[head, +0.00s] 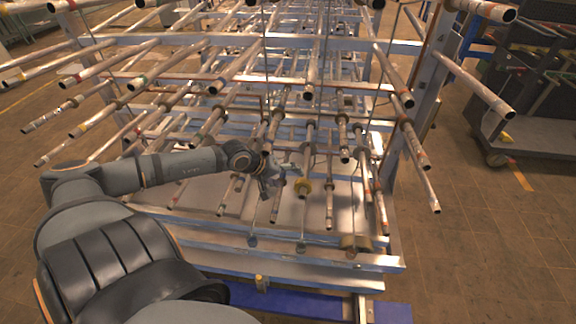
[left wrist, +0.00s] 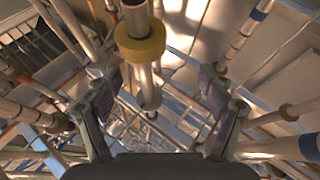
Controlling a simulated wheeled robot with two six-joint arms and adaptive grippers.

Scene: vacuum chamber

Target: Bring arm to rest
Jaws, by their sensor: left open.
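My left arm reaches in from the left in the head view, and its gripper (head: 277,176) is among the lower tubes of the metal rack. In the left wrist view the left gripper (left wrist: 157,100) has its two fingers wide apart. A metal tube with a yellow collar (left wrist: 140,45) shows ahead, between the fingers in the picture; I cannot tell how near it is. The yellow collar also shows in the head view (head: 303,187), just right of the gripper. Nothing is seen held. My right gripper is not seen.
A rack of many protruding metal tubes (head: 236,85) surrounds the gripper above and on both sides. A metal ledge (head: 300,258) and a blue base beam (head: 300,303) lie in front. A dark wheeled cart (head: 510,130) stands at right. Floor at lower right (head: 480,260) is clear.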

